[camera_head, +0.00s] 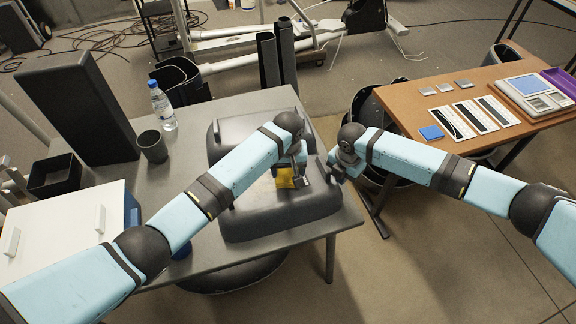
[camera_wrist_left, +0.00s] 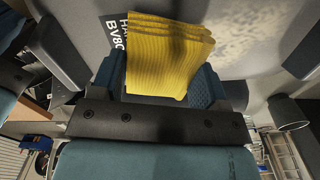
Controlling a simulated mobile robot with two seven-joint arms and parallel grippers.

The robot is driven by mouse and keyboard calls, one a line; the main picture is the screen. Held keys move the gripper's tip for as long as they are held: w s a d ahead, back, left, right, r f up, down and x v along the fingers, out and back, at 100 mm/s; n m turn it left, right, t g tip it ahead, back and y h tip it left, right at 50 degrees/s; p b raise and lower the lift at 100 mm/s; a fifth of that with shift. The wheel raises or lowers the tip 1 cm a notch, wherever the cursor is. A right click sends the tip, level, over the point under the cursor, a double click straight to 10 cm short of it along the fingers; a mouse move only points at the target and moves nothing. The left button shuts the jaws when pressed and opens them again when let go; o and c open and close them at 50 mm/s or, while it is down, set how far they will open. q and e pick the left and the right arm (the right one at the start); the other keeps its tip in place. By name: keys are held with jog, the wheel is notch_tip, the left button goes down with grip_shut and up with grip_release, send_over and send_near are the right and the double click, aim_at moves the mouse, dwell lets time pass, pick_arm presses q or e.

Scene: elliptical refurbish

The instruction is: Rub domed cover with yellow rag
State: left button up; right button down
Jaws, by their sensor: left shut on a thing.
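The domed cover (camera_head: 262,218) is a large dark grey shell lying on the grey table. My left gripper (camera_head: 291,172) is over its right part and is shut on the folded yellow rag (camera_head: 284,180). In the left wrist view the rag (camera_wrist_left: 168,58) juts out from between the blue fingers, over the grey cover (camera_wrist_left: 232,75). A pale speckled patch shows on the surface beside it. I cannot tell whether the rag touches the cover. My right gripper (camera_head: 341,164) is just off the cover's right edge; its fingers are too small to read.
A water bottle (camera_head: 162,105), a grey cup (camera_head: 152,146) and a black open box (camera_head: 54,175) stand on the table (camera_head: 185,192) left of the cover. A brown table (camera_head: 400,97) at the right holds a scale (camera_head: 534,95), sample cards and a blue square (camera_head: 431,132).

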pick_arm(q)
jog(key=shift+f, duration=1)
dwell(0.5)
